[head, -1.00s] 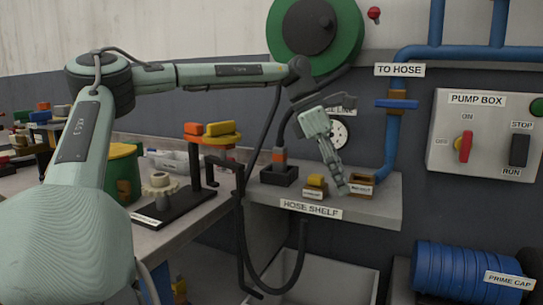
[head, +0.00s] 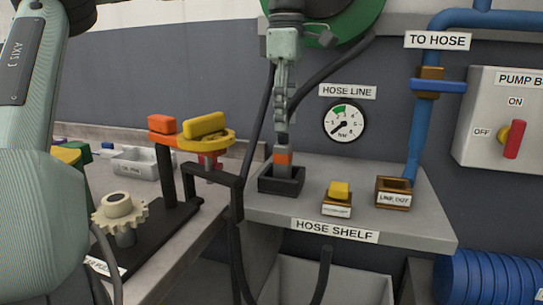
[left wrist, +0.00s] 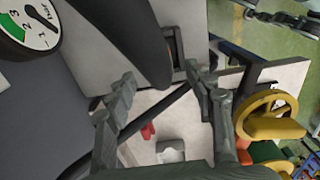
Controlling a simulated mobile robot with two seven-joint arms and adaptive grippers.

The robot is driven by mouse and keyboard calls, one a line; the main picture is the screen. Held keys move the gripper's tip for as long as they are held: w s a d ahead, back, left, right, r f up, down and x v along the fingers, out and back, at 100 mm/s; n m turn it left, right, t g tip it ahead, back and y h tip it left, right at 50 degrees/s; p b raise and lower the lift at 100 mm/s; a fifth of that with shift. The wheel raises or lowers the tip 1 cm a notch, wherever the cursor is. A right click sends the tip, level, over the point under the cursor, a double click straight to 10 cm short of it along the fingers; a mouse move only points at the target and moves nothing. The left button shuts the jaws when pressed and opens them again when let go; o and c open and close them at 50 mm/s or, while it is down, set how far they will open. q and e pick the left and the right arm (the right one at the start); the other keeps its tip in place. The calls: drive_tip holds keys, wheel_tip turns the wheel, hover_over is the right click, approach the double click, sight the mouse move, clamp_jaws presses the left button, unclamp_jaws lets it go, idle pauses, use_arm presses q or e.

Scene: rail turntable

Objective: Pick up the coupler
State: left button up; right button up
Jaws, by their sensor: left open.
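My left gripper (head: 284,122) points down just above the coupler, jaws open. Whether its fingertips touch the coupler is unclear. In the left wrist view the two fingers of my left gripper (left wrist: 160,76) are apart, with a thick black hose-like part running down between them from the top; the coupler is not clearly made out there. What seems to be my right gripper (left wrist: 283,18) shows at the top right; its jaws are unclear.
The hose shelf (head: 410,225) also carries a yellow block (head: 339,190) in a small holder and a brown LINE OUT socket (head: 393,190). A black hose (head: 333,66) hangs behind the gripper.

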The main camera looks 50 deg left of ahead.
sight(284, 144)
use_arm(q)
drive_tip(key=shift+a+r, duration=0.15)
drive_tip(key=shift+a, duration=0.1)
drive_tip(key=shift+f, duration=0.2)
drive_tip(key=f, duration=0.5)
drive_tip(key=shift+s+d+f, duration=0.1)
drive_tip(key=shift+s+d, duration=0.05)
drive_tip(key=shift+s, duration=0.05)
drive_tip(key=shift+f, duration=1.05)
drive_tip(key=c, duration=1.2)
drive_tip(key=shift+w, duration=0.1)
clamp_jaws()
use_arm(e)
drive_tip(key=shift+s+d+f, duration=0.1)
drive_tip(key=shift+s+f, duration=0.55)
drive_tip(key=shift+s, duration=0.05)
